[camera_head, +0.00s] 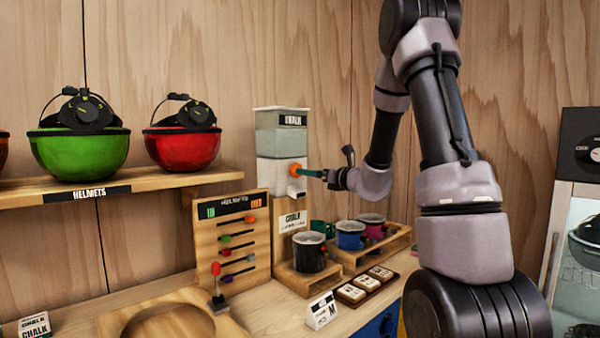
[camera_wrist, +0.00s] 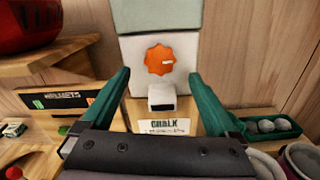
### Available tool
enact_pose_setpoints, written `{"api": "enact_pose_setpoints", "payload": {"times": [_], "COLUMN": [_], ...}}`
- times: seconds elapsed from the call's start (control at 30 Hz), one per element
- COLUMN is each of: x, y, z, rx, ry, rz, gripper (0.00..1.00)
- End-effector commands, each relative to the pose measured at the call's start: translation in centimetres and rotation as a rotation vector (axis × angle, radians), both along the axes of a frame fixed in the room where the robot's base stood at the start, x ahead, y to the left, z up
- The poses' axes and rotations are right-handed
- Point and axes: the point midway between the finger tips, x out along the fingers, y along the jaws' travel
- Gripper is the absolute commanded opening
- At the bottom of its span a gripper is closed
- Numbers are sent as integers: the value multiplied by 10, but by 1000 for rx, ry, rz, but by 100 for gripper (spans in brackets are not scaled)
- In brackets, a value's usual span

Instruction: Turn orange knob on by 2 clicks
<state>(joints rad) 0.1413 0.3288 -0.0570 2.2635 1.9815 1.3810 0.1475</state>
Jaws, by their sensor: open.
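The orange knob (camera_wrist: 160,60) is a scalloped disc with a pale mark pointing right, on the front of the white chalk dispenser (camera_head: 283,150). In the wrist view it faces me, and the dispenser's white spout (camera_wrist: 161,96) sticks out just below it. My gripper (camera_wrist: 162,75) is open, with its green fingers spread to the left and right of the knob and nothing between them.
Below the dispenser, several cups (camera_head: 308,250) stand on wooden holders. A board with colored sliders (camera_head: 237,240) is to the left. The shelf (camera_head: 130,185) with green and red helmets is further left. A green tray (camera_wrist: 270,125) holds pale balls.

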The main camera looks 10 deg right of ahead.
Motion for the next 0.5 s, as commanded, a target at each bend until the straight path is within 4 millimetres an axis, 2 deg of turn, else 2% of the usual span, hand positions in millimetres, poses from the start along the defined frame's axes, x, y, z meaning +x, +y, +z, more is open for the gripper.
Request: {"api": "enact_pose_setpoints", "payload": {"times": [0.1,0.23,0.5], "x": [21,39,56], "y": [12,22,30], "z": [-1,0,0], "rx": [1,1,3], "ry": [1,0,2], "rz": [2,1,-1], "gripper": [94,94,94]}}
